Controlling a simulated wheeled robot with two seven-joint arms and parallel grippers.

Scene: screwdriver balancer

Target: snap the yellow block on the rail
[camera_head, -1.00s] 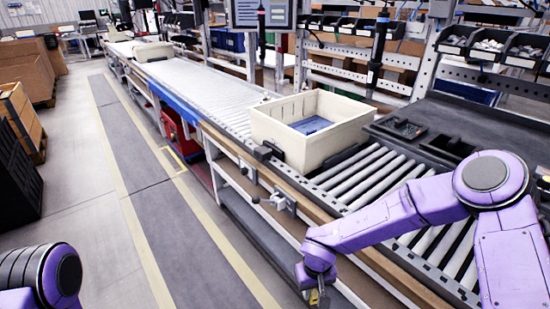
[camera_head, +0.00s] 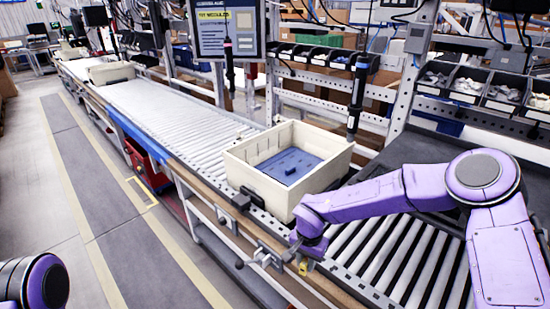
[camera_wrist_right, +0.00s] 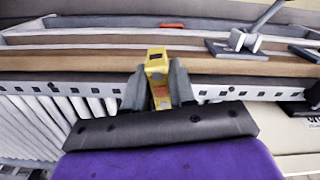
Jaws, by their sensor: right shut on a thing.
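The yellow block (camera_wrist_right: 156,66) is between the grey fingers of my right gripper (camera_wrist_right: 157,85), which is shut on it. In the right wrist view the block stands out past the fingertips, over the perforated metal rail (camera_wrist_right: 60,88) and toward the wooden strip (camera_wrist_right: 75,65) along the conveyor side. I cannot tell whether the block touches either. In the head view the block is a small yellow spot (camera_head: 303,268) under my right gripper (camera_head: 301,262), beside the conveyor's front edge. My left gripper is out of view; only part of that arm shows at lower left.
A cream tote (camera_head: 262,181) with blue contents (camera_head: 290,165) stands on the roller conveyor (camera_head: 390,250), left of my right arm. A lever clamp (camera_head: 262,258) sits on the conveyor side left of the gripper. The floor aisle (camera_head: 110,220) is clear.

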